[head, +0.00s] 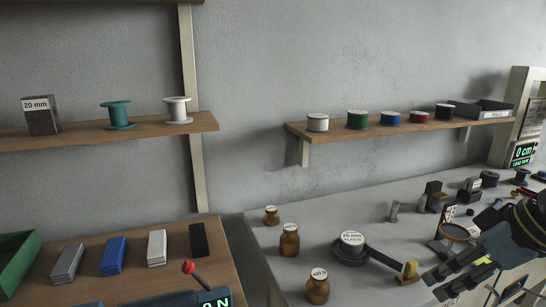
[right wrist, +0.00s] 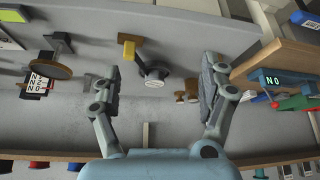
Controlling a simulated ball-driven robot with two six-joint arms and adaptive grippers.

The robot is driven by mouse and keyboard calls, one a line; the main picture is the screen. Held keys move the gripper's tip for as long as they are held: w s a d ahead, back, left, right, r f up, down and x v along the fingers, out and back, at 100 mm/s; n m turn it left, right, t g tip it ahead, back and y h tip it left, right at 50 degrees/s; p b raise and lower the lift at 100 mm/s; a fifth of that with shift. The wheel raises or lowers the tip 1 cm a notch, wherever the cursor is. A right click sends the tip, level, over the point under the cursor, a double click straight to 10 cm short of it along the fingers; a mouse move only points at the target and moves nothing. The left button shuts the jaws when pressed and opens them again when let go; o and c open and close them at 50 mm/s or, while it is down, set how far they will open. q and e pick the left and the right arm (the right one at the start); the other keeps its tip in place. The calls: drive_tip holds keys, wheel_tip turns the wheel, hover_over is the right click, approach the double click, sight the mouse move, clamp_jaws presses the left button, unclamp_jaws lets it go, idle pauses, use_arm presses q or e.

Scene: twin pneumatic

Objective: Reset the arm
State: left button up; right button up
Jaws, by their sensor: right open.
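My right gripper (head: 436,283) is at the lower right of the head view, over the grey bench, with its fingers apart. In the right wrist view the gripper (right wrist: 160,66) shows two widely spread fingers with nothing between them. That view looks upside down. Beyond the fingers lies a round black-and-white piece with a yellow-tipped arm, apart from both. My left gripper is not in view.
The grey bench holds brown jars (head: 289,241), a magnifier stand (head: 455,236) and small dark items. The wooden bench at left holds a green bin (head: 18,262), coloured blocks (head: 113,257) and a red-knobbed lever (head: 188,268) beside an ON display (head: 216,302). Wall shelves carry spools (head: 357,119).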

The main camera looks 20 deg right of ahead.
drive_tip(key=s+a+f+m+g+h, duration=0.2)
drive_tip(key=s+a+f, duration=0.3)
drive_tip(key=s+a, duration=0.7)
drive_tip(key=s+d+f+b, duration=0.1)
drive_tip(key=s+f+b, duration=0.1)
drive_tip(key=f, duration=0.9)
drive_tip(key=s+d+f+g+b, duration=0.1)
drive_tip(key=d+f+b, duration=0.1)
drive_tip(key=f, duration=1)
drive_tip(key=s+d+f+b, duration=0.1)
drive_tip(key=s+f+b, duration=0.1)
drive_tip(key=f, duration=0.9)
use_arm(q)
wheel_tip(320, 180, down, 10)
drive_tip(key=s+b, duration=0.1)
drive_tip(key=b, duration=0.2)
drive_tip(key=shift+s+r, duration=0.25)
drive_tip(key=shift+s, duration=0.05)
use_arm(e)
drive_tip(key=s+d+f+m+g, duration=0.1)
drive_tip(key=s+f, duration=1.6)
drive_tip(key=f, duration=0.1)
drive_tip(key=shift+g, duration=0.3)
